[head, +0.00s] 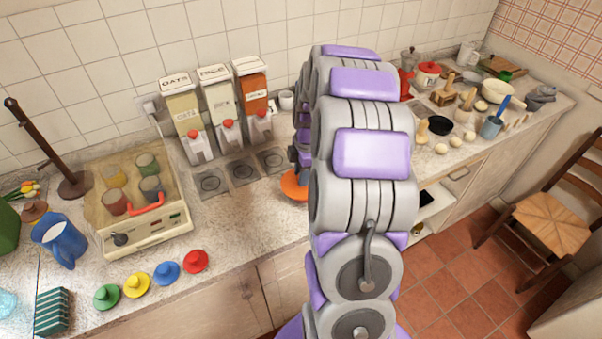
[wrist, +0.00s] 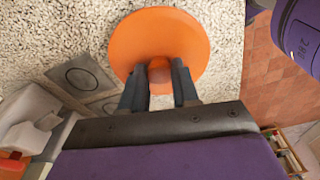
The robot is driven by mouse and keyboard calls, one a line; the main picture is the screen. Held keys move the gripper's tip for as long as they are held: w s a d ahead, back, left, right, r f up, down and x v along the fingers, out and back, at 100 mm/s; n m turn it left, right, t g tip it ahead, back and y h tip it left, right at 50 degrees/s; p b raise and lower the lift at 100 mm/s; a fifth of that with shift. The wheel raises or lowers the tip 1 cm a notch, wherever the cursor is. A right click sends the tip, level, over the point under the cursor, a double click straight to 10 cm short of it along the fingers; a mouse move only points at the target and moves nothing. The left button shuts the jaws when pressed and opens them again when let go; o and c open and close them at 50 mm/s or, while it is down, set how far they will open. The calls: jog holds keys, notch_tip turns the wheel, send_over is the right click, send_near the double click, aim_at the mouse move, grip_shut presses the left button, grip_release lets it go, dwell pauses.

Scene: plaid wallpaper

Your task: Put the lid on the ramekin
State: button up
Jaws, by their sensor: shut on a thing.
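An orange round lid with a knob (wrist: 160,32) shows in the wrist view, with my gripper (wrist: 159,82) shut on its knob. The lid's disc faces away from the wrist and covers what lies under it. In the head view the lid (head: 293,187) shows partly beside my arm, near the counter's front edge, to the right of the dispensers. I cannot tell its height above the counter.
Three dispensers (head: 222,110) stand at the wall, with dark square pads before them. A beige appliance with cups (head: 150,240) is at left, with several coloured knobbed lids (head: 165,272) in front. Crowded cookware, including a red-lidded pot (head: 428,75), stands at right.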

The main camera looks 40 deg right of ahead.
jog(key=shift+d+f, duration=0.15)
jog(key=shift+d, duration=0.4)
jog(key=shift+a+f, duration=0.1)
jog(key=shift+a, duration=0.05)
jog(key=shift+a, duration=0.1)
jog(key=shift+d+f, duration=0.1)
jog(key=shift+d, duration=0.1)
jog(key=shift+s+a+f, duration=0.2)
jog(key=shift+f, duration=0.15)
grip_shut()
jog(key=o, duration=1.1)
grip_release()
jog(key=shift+r, duration=0.1)
